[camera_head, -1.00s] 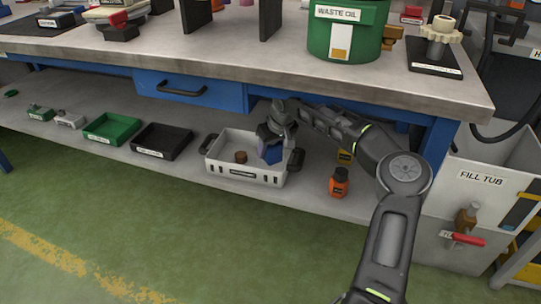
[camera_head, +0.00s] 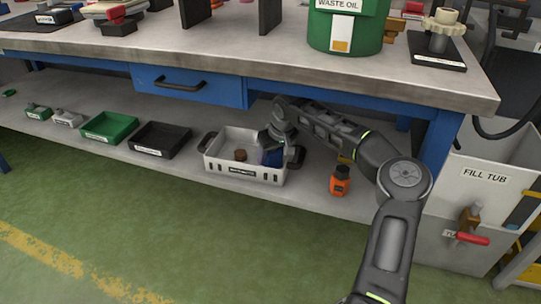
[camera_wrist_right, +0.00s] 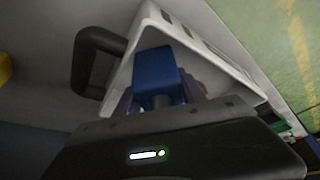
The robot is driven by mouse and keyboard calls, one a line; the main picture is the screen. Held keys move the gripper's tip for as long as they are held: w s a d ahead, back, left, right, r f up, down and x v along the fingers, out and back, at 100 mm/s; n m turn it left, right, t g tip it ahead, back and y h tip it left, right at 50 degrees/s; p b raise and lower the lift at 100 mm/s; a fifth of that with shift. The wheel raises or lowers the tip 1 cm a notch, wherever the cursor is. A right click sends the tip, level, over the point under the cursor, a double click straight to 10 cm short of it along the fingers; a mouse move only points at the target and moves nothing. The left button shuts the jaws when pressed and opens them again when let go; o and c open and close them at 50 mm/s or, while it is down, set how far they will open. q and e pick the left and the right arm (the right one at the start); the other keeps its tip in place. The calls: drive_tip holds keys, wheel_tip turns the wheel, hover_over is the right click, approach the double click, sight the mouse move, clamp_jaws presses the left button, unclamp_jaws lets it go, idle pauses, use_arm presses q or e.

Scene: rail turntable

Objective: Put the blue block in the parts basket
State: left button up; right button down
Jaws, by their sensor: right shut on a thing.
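The blue block (camera_head: 271,158) is at the right end of the white parts basket (camera_head: 240,174), low inside its walls. In the right wrist view the blue block (camera_wrist_right: 157,72) shows in front of the gripper, with the basket's white wall (camera_wrist_right: 215,62) around it. My right gripper (camera_head: 273,149) is shut on the blue block and reaches down into the basket. Whether the block touches the basket floor is hidden. A small brown round part (camera_head: 240,155) lies in the basket. My left gripper is not in view.
The basket stands on the lower shelf under the workbench (camera_head: 300,62). A black tray (camera_head: 160,139) and a green tray (camera_head: 109,126) stand to its left. An orange bottle (camera_head: 340,181) stands to its right. The bench edge and drawer (camera_head: 188,84) hang above.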

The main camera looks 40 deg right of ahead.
sight(278, 154)
drive_tip(key=c, duration=0.7)
unclamp_jaws()
drive_tip(key=shift+r+p, duration=0.5)
drive_tip(key=shift+p, duration=0.1)
drive_tip(key=p+v, duration=0.1)
drive_tip(key=v, duration=0.5)
drive_tip(key=shift+w+d+p, duration=0.1)
drive_tip(key=shift+d+p, duration=0.05)
drive_tip(key=shift+p, duration=0.2)
drive_tip(key=s+b, duration=0.1)
drive_tip(key=s+f+b, duration=0.1)
drive_tip(key=b, duration=0.1)
drive_tip(key=shift+s+f, duration=0.3)
drive_tip(key=shift+s+a+r+b, duration=0.2)
drive_tip(key=shift+s+b, duration=0.4)
drive_tip(key=shift+s, duration=0.95)
drive_tip(key=shift+s+a+r+b, duration=0.1)
drive_tip(key=shift+s+a+b, duration=0.35)
drive_tip(key=shift+s, duration=1.05)
drive_tip(key=shift+s+a+r+b, duration=0.15)
drive_tip(key=shift+s+b, duration=0.55)
drive_tip(key=shift+s, duration=0.85)
